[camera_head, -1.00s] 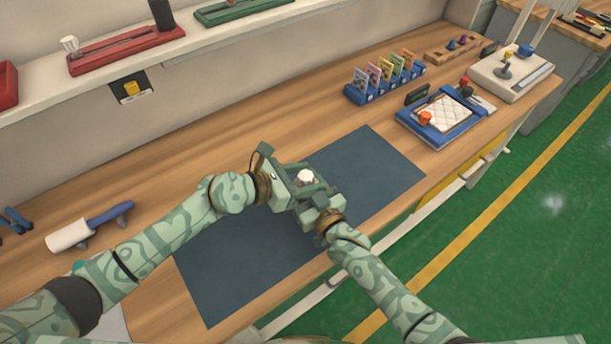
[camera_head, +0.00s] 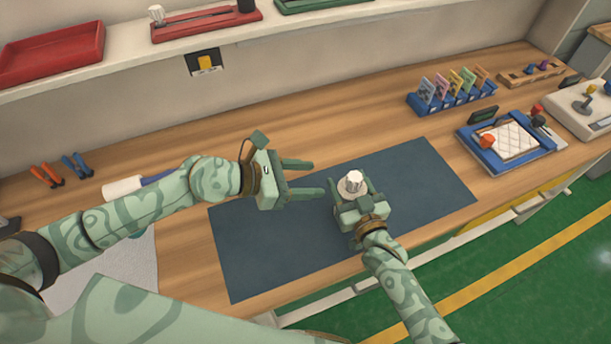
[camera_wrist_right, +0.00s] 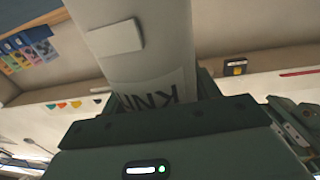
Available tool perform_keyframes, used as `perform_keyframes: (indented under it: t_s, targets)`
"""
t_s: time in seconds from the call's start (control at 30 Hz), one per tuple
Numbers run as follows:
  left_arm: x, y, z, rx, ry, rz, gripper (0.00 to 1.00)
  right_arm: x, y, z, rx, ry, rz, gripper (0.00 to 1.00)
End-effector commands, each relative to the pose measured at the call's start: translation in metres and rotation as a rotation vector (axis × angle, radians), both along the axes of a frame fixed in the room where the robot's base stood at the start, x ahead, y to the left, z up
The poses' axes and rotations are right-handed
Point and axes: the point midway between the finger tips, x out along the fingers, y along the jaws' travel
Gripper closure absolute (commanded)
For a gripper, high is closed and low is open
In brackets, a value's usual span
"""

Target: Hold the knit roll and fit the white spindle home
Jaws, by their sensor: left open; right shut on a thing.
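The knit roll (camera_wrist_right: 150,50) is a pale cylinder with a dark-lettered label in the right wrist view. My right gripper (camera_head: 360,205) is shut on it and holds it roughly upright over the dark mat. The white spindle (camera_head: 353,181), a fluted white knob on a pale round disc, sits at the roll's top end in the head view. I cannot tell whether it is fully seated. My left gripper (camera_head: 320,177) is open and empty just left of the spindle, its fingers pointing right and apart from it.
The dark mat (camera_head: 260,245) is otherwise clear. A blue card rack (camera_head: 455,100) and a blue frame with a quilted white pad (camera_head: 510,142) stand to the right. Pliers (camera_head: 75,165) lie at left.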

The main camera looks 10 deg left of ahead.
Motion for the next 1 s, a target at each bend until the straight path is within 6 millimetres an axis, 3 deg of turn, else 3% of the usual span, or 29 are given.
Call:
perform_keyframes:
  t_s: [0.23,0.27,0.33,0.37,0.73,1.0]
  targets:
    - [0.0,0.0,0.0,0.0,0.0,0.001,0.47,0.0,0.0,0.0,0.001,-0.001,0.0,0.59]
    - [0.0,0.0,0.0,0.0,0.0,0.001,0.47,0.0,0.0,0.0,0.001,-0.001,0.0,0.36]
    - [0.0,0.0,0.0,0.0,0.0,0.001,0.47,0.0,0.0,0.0,0.001,-0.001,0.0,0.17]
    - [0.0,0.0,0.0,0.0,0.0,0.001,0.47,0.0,0.0,0.0,0.001,-0.001,0.0,0.14]
    - [0.001,0.0,0.0,-0.001,-0.001,0.001,0.47,-0.008,-0.005,-0.001,0.0,0.001,0.0,0.14]
    - [0.001,0.0,0.0,-0.001,-0.001,0.001,0.47,-0.059,-0.035,-0.001,-0.001,0.003,0.001,0.14]
